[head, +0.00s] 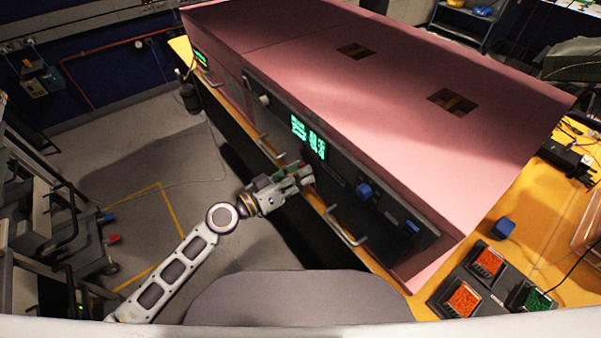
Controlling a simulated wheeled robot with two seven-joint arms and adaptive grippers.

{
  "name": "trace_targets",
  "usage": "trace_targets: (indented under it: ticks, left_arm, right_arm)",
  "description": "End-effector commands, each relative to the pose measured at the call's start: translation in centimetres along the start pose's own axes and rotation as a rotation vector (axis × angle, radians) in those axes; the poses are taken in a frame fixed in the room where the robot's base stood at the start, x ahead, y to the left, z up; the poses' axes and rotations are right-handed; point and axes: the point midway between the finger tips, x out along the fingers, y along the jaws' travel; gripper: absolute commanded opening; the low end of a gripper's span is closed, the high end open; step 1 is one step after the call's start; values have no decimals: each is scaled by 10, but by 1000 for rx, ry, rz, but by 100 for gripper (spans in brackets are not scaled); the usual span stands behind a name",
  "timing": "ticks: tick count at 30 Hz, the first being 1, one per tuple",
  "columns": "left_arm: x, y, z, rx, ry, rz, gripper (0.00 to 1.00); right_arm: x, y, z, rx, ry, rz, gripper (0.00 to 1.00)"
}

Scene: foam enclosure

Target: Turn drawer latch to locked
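A pink foam enclosure (290,60) surrounds a dark instrument panel (338,180) with green lit displays (309,137). A blue knob (364,191) and a small pale knob (265,99) are on the panel. I cannot pick out the drawer latch for certain; it may be small or behind my gripper. My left gripper (304,175) is at the panel's front, just below the displays and left of the blue knob. Its fingertips are close to the panel face; contact and finger opening are too small to tell. My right gripper is not in view.
Grey floor (150,180) is open at left, beside dark racks (40,220).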

Motion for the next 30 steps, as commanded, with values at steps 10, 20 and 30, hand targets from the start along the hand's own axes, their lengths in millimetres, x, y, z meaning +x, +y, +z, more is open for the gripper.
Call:
trace_targets:
  ticks: [10, 20, 30]
  left_arm:
    - [0, 0, 0, 0, 0, 0, 0]
    - [0, 0, 0, -7, 0, 0, 0]
    - [0, 0, 0, -92, 1, 0, 0]
  right_arm:
    - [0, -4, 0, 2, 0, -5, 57]
    - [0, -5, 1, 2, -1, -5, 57]
    - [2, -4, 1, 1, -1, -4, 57]
